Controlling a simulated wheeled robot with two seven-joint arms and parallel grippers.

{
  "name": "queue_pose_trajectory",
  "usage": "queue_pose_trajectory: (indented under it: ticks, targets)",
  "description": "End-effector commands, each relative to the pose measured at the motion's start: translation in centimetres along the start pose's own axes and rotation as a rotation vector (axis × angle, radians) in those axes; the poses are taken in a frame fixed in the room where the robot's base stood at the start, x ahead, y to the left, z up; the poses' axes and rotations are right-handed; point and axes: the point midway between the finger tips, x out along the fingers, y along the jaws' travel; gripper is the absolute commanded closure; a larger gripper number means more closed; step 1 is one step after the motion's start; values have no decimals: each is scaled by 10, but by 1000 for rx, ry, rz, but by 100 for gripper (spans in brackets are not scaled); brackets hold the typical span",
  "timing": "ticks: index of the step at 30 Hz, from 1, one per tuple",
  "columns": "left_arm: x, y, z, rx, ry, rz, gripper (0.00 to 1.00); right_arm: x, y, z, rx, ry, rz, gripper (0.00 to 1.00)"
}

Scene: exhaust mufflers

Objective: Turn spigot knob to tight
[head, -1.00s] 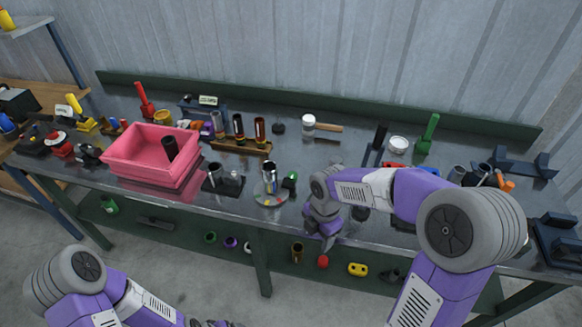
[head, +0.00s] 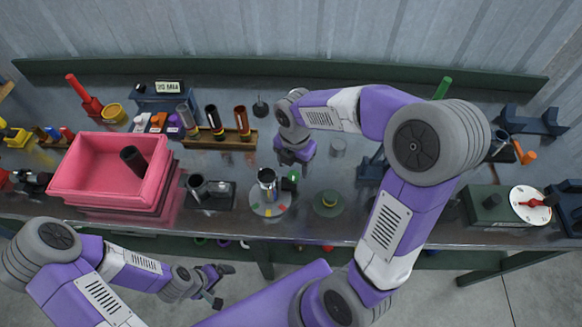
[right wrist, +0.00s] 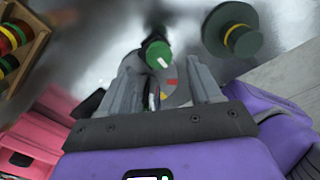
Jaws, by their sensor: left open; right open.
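The green knob (head: 290,183) sits on the bench at the right side of a round plate (head: 268,206) with coloured marks and a steel cylinder (head: 266,179). In the right wrist view, the green knob (right wrist: 157,54) has a white mark on its face and shows between and just beyond my fingertips. My right gripper (head: 294,160) is open and hangs just behind and above the knob; it also shows in the right wrist view (right wrist: 164,80). Contact cannot be told. My left gripper (head: 220,285) is open and empty, in front of the bench edge.
A pink bin (head: 105,170) stands at the left. A dark block with a cup (head: 208,192) is left of the plate. A green disc-shaped part (head: 327,203) lies to its right. A wooden rack (head: 220,137) is behind. A dial box (head: 495,205) stands at the right.

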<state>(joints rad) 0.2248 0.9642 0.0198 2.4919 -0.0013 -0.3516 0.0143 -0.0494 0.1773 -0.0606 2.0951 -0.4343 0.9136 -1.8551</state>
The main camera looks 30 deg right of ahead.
Motion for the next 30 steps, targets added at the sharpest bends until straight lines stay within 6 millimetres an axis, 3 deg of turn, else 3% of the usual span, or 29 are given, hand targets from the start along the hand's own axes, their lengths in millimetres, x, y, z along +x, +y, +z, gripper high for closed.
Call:
queue_pose_trajectory:
  ticks: [1, 7, 19, 30]
  targets:
    - [5, -2, 0, 0, 0, 0, 10, 12, 0, 0, -1, 2, -3, 37]
    - [12, -4, -1, 0, 1, 0, 10, 39, 0, 0, 0, 2, -3, 37]
    - [13, -5, -1, 0, 1, 0, 10, 46, 0, 0, 0, 0, 0, 37]
    - [13, -5, -1, 0, 1, 0, 10, 46, 0, 0, 0, 0, 0, 92]
